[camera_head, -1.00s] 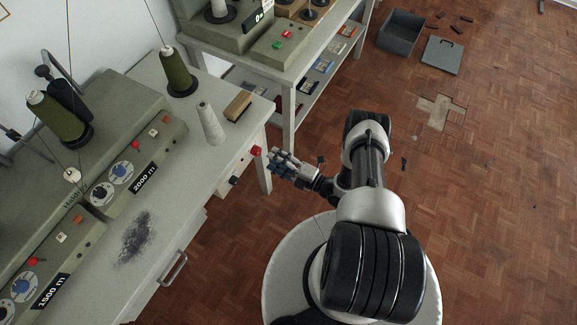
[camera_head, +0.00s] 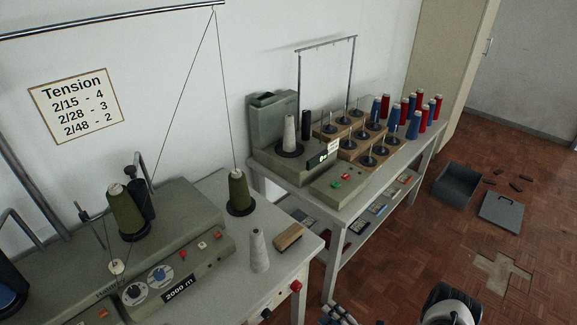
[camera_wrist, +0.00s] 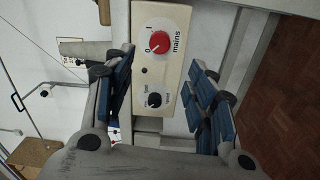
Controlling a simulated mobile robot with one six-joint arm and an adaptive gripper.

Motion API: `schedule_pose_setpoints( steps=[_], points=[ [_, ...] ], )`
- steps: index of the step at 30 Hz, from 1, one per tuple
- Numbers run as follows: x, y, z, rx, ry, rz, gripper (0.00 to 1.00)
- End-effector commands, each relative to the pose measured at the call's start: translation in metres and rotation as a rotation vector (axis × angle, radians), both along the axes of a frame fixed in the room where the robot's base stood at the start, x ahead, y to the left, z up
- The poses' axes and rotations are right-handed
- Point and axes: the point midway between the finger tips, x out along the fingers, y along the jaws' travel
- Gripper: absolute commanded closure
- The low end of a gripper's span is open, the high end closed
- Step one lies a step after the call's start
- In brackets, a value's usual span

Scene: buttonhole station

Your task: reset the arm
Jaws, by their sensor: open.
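My gripper (camera_wrist: 163,92) is open, with its blue-padded fingers apart and nothing between them. In the wrist view a cream switch panel (camera_wrist: 146,125) lies beyond and between the fingers. It carries a red mains knob (camera_wrist: 158,44) and a smaller black knob (camera_wrist: 154,100). In the head view only the tips of my gripper (camera_head: 337,315) show at the bottom edge, near the front corner of the winding table. The red knob (camera_head: 296,286) on that table's front is just left of and above it. Most of my arm is out of that view.
The table (camera_head: 215,293) holds a grey cone (camera_head: 259,252), a green cone (camera_head: 239,193) and a wooden block (camera_head: 288,237). A shelved bench (camera_head: 340,203) with spools stands behind. A grey bin (camera_head: 456,186) and its lid (camera_head: 501,212) lie on open parquet floor at right.

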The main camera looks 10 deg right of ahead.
Motion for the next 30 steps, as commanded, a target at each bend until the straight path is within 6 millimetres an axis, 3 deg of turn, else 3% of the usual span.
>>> schedule_pose_setpoints(
  steps=[5, 8, 14, 18, 22, 26, 30],
  points=[
    [0.021, -0.013, 0.007, -0.041, 0.045, 0.000, 0.49],
    [0.054, -0.035, 0.020, -0.104, 0.128, -0.015, 0.49],
    [0.131, -0.086, 0.076, -0.223, 0.353, -0.131, 0.49],
    [0.170, -0.112, 0.133, -0.259, 0.488, -0.267, 0.49],
    [0.191, -0.127, 0.196, -0.252, 0.593, -0.417, 0.49],
    [0.195, -0.131, 0.263, -0.202, 0.680, -0.578, 0.49],
    [0.181, -0.124, 0.332, -0.103, 0.759, -0.750, 0.49]
  ],
)
